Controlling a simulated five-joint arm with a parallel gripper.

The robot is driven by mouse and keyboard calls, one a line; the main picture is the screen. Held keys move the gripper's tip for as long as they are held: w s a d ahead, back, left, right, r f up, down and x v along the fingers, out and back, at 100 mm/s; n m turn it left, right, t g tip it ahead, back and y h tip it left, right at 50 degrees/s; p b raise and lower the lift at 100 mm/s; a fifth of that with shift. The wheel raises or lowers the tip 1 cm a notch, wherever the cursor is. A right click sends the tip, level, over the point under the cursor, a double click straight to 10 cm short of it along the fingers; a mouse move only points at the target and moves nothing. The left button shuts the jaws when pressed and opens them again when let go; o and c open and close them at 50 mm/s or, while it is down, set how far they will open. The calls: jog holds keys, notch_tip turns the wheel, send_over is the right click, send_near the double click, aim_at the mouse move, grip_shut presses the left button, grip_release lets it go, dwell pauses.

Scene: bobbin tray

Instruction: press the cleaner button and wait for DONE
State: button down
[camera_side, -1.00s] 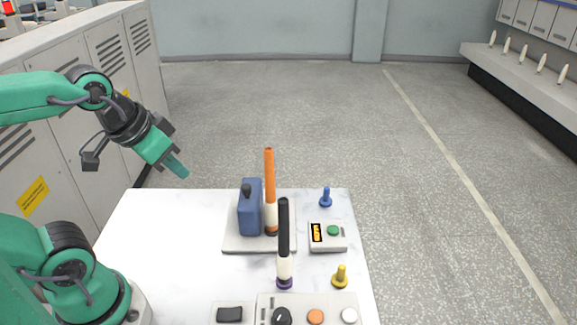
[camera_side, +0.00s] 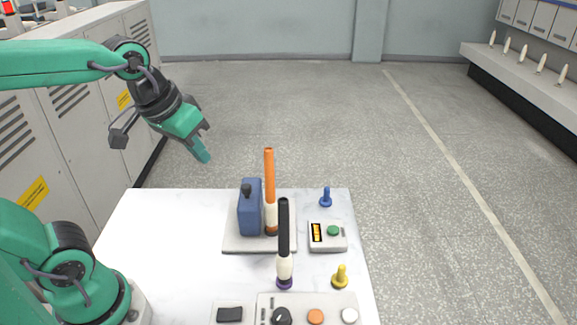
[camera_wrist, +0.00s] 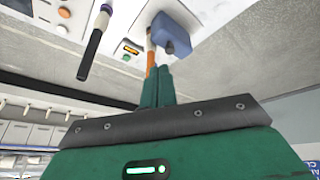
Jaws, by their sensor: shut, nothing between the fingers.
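A small light-grey box (camera_side: 340,246) with a green button (camera_side: 333,230) and an amber display (camera_side: 317,233) sits on the right side of the white table. The display's lettering is too small to read. The box also shows in the wrist view (camera_wrist: 132,47), beyond my fingers. My gripper (camera_side: 205,158) is shut and empty. It is in the air above the far left part of the table, well apart from the button, and points down to the right.
A blue container (camera_side: 250,208) and a tall orange rod (camera_side: 269,180) stand on a grey base between my gripper and the box. A black rod (camera_side: 284,230) stands nearer. Blue (camera_side: 326,198) and yellow (camera_side: 340,277) pegs flank the box. A control panel (camera_side: 298,301) lies in front.

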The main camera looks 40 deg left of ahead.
jog(key=w+d+n+g, duration=0.1)
jog(key=w+d+n, duration=0.15)
jog(key=w, duration=0.45)
jog(key=n+g, duration=0.4)
jog(key=n, duration=0.1)
send_over(333, 229)
notch_tip(333, 229, down, 9)
jog(key=shift+w+f, duration=0.1)
jog(key=shift+f, duration=0.15)
notch_tip(333, 229, down, 14)
jog(key=shift+r, duration=0.1)
dwell(0.5)
